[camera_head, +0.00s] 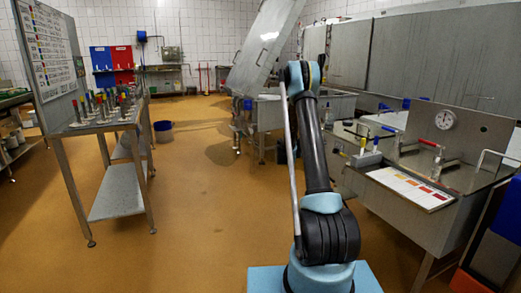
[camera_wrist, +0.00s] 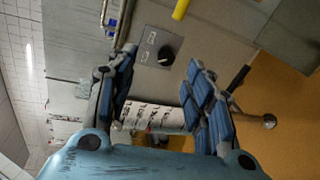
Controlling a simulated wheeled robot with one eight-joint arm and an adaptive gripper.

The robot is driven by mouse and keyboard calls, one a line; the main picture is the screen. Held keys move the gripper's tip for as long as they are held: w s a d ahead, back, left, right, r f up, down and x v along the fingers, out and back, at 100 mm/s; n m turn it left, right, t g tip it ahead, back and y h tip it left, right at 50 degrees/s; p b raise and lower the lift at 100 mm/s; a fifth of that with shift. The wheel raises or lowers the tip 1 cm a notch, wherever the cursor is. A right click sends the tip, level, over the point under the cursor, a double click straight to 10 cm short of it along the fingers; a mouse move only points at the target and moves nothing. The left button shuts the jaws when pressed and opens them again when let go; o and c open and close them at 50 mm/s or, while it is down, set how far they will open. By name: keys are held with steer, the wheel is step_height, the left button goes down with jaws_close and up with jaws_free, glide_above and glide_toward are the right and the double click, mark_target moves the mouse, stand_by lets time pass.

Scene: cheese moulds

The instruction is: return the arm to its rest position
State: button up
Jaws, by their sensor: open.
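My gripper (camera_wrist: 160,95) shows in the wrist view with its two blue-padded fingers spread apart. It is open, and nothing is held between the fingers. Behind the gap is a steel panel with a black knob (camera_wrist: 166,55) and a white sheet with dark print (camera_wrist: 155,118). In the head view my arm rises upright from its pale blue base at the lower middle and bends at the top. The gripper itself is hidden in the head view.
A steel table (camera_head: 116,122) with coloured-handled tools stands at the left. A blue bucket (camera_head: 163,132) is behind it. The orange floor (camera_head: 190,220) between is clear.

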steer(key=s+a+r+m+g+y, duration=0.15)
steer(key=s+r, duration=0.25)
steer(key=s, duration=0.5)
steer(key=s+a+r+m+y, duration=0.1)
steer(key=s+a+r+y, duration=0.25)
steer(key=s, duration=0.55)
steer(key=s+a+r+m+g+y, duration=0.15)
steer(key=s+r, duration=0.35)
steer(key=s, duration=0.5)
steer(key=s+a+f+y, duration=0.2)
steer(key=s+a+f, duration=0.1)
steer(key=s, duration=0.7)
steer(key=s+a+f+m+y, duration=0.1)
steer(key=s+a+f+y, duration=0.2)
steer(key=s+a, duration=0.3)
steer(key=s+a+f+y, duration=0.3)
steer(key=s+a+f, duration=0.1)
steer(key=s, duration=1.2)
steer(key=shift+s+a+m+g, duration=0.2)
steer(key=shift+a+m+g, duration=0.15)
steer(key=shift+a, duration=0.4)
steer(key=shift+f, duration=0.1)
